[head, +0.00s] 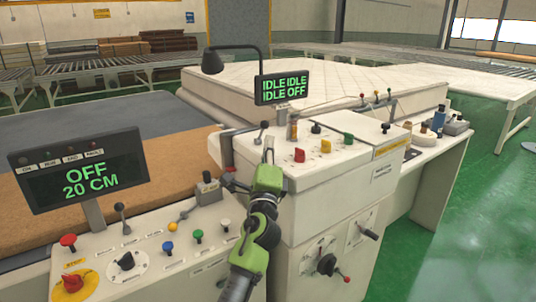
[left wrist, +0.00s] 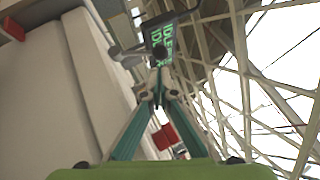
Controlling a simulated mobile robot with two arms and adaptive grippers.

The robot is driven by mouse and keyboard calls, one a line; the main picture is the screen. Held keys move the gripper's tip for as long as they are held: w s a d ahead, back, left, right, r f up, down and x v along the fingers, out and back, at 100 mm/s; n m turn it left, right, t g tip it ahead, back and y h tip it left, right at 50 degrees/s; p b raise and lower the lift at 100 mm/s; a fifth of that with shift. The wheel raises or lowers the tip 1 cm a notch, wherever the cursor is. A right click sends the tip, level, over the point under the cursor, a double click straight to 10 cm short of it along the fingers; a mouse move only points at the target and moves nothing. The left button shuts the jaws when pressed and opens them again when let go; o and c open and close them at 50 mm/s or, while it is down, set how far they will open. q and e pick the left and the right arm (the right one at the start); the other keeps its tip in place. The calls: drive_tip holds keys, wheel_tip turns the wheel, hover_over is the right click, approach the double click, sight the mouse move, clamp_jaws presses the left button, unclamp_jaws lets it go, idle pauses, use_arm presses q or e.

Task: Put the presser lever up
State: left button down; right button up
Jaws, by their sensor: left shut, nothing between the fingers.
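My left gripper (head: 268,152) is shut and empty, pointing up beside the left edge of the white machine panel. A lever with a dark knob (head: 264,126) stands just beyond its fingertips; it may be the presser lever, but I cannot read a label. In the left wrist view the closed fingertips (left wrist: 160,84) are right below a dark round knob (left wrist: 160,53); I cannot tell whether they touch. Another dark-knobbed lever (head: 120,208) leans upward on the left console. My right gripper is not in view.
A display reading IDLE IDLE, IDLE OFF (head: 283,87) stands behind the panel. Red (head: 299,155), yellow (head: 326,146) and green (head: 348,138) controls sit to the right. A white mattress (head: 345,75) lies behind. A display reading OFF 20 CM (head: 80,172) stands at left.

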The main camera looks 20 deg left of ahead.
sight(262, 130)
use_arm(q)
drive_tip(key=shift+x, duration=1.15)
drive_tip(key=shift+w+r, duration=0.15)
drive_tip(key=shift+w, duration=0.1)
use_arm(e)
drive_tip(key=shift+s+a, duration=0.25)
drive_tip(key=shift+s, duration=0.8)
